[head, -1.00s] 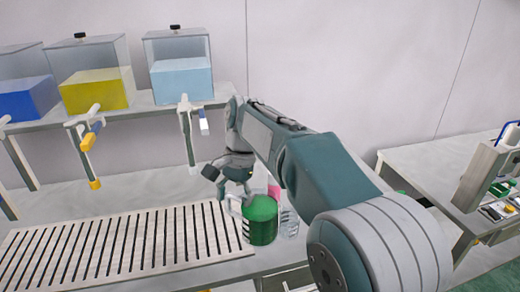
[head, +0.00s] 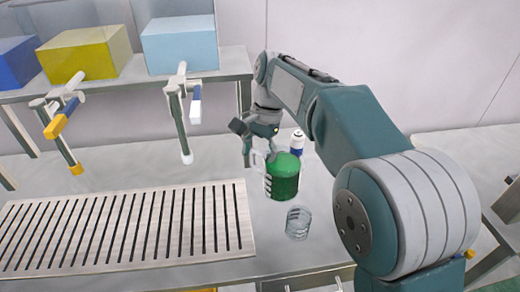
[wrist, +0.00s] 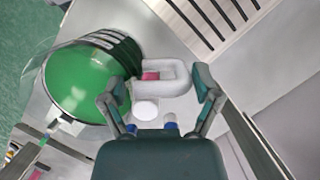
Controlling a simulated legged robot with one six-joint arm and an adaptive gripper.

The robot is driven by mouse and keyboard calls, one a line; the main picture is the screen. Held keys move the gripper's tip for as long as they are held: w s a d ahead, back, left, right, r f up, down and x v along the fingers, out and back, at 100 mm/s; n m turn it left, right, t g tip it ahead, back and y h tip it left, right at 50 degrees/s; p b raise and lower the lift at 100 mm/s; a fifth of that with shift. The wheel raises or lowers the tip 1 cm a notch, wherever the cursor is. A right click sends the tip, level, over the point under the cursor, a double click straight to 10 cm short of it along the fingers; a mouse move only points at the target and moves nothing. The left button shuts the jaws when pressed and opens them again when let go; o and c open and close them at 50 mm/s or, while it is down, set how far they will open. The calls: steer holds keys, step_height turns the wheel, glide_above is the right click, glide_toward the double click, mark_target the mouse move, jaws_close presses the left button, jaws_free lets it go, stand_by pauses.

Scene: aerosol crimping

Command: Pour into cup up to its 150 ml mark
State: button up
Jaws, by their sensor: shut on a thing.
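A clear jug with green liquid (head: 283,182) stands or hangs upright over the table, right of the slatted rack; I cannot tell whether its base touches the table. In the wrist view the jug (wrist: 92,88) is at upper left, its round opening and green surface seen from above. My gripper (head: 255,142) is at the jug's left side. In the wrist view my gripper (wrist: 163,98) has its fingers on either side of the pale jug handle (wrist: 178,82), shut on it. A clear, empty-looking cup (head: 298,223) with marks stands in front and right of the jug.
A slatted rack (head: 248,215) lies left of the jug. A white bottle with a blue band (head: 297,143) stands behind it. Yellow (head: 85,52) and light blue (head: 180,45) tanks sit on a shelf with taps below. The table's front edge is close to the cup.

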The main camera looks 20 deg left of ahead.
mark_target(259, 170)
steer(key=shift+a+f, duration=0.1)
steer(key=shift+f, duration=0.35)
steer(key=shift+d+f, duration=0.25)
steer(key=shift+f, duration=0.55)
steer(key=shift+a+f, duration=0.1)
steer(key=shift+f, duration=0.5)
steer(key=shift+r+n+t+y, duration=0.3)
steer(key=shift+r+y, duration=1.45)
steer(key=shift+y, duration=0.05)
steer(key=shift+r, duration=0.1)
